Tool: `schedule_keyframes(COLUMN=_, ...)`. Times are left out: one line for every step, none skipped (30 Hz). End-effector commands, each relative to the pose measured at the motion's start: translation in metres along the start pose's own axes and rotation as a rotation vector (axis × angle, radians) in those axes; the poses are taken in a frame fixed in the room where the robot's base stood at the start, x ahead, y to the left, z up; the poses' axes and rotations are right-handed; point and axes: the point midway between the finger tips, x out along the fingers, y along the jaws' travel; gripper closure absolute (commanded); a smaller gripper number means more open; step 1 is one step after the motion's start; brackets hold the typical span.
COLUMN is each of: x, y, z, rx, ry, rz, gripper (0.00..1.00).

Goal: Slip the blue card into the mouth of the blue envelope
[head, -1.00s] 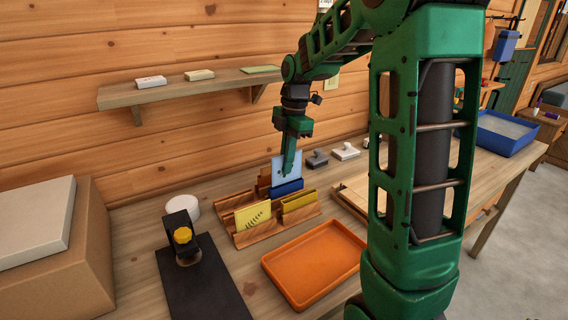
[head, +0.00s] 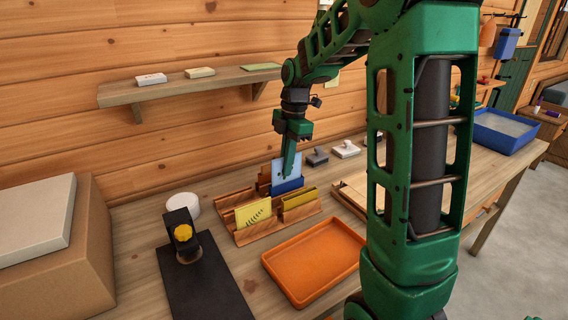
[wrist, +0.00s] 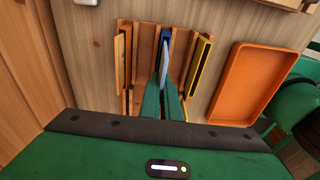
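The light blue card (head: 279,171) stands upright, its lower part hidden behind the front of the darker blue envelope (head: 288,187). The envelope stands upright in a wooden rack. My gripper (head: 287,174) points down at the card from above. In the wrist view its two green fingers (wrist: 163,88) come close together on either side of the card (wrist: 167,57), and the envelope (wrist: 162,42) shows as a narrow blue strip there. The card's lower edge appears to be inside the envelope mouth, but how deep is hidden.
A yellow envelope (head: 299,199) stands in the rack (head: 248,238) beside a pale yellow card (head: 253,215) with a leaf print. An orange tray (head: 315,262) lies in front. A black stand with a yellow knob (head: 183,234) is at left. Stamps (head: 317,157) sit behind, right.

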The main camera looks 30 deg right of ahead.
Motion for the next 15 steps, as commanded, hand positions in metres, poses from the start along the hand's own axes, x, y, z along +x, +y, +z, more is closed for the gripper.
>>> schedule_keyframes(x=0.002, y=0.000, z=0.000, rx=0.000, ry=0.000, rz=-0.001, gripper=1.00)
schedule_keyframes(x=0.002, y=0.000, z=0.000, rx=0.000, ry=0.000, rz=-0.001, gripper=1.00)
schedule_keyframes(x=0.003, y=0.000, z=0.000, rx=0.000, ry=0.000, rz=-0.001, gripper=1.00)
schedule_keyframes(x=0.004, y=0.000, z=0.001, rx=0.000, ry=0.000, rz=-0.001, gripper=1.00)
schedule_keyframes(x=0.005, y=0.000, z=0.001, rx=0.000, ry=0.000, rz=-0.001, gripper=1.00)
schedule_keyframes(x=0.006, y=0.000, z=0.001, rx=0.000, ry=0.000, rz=-0.001, gripper=1.00)
schedule_keyframes(x=0.006, y=0.000, z=0.001, rx=0.000, ry=0.000, rz=-0.001, gripper=1.00)
schedule_keyframes(x=0.007, y=0.000, z=0.001, rx=0.000, ry=0.000, rz=-0.002, gripper=1.00)
schedule_keyframes(x=0.008, y=0.000, z=0.001, rx=0.000, ry=0.000, rz=-0.002, gripper=1.00)
schedule_keyframes(x=0.009, y=0.000, z=0.001, rx=0.000, ry=0.000, rz=-0.002, gripper=1.00)
schedule_keyframes(x=0.010, y=0.000, z=0.001, rx=0.000, ry=0.000, rz=-0.001, gripper=1.00)
schedule_keyframes(x=0.011, y=0.000, z=0.001, rx=0.000, ry=0.000, rz=-0.001, gripper=1.00)
schedule_keyframes(x=0.012, y=0.000, z=0.002, rx=0.000, ry=0.000, rz=-0.001, gripper=1.00)
schedule_keyframes(x=0.013, y=0.000, z=0.002, rx=0.000, ry=0.000, rz=-0.001, gripper=1.00)
schedule_keyframes(x=0.013, y=0.000, z=0.002, rx=0.000, ry=0.000, rz=-0.001, gripper=1.00)
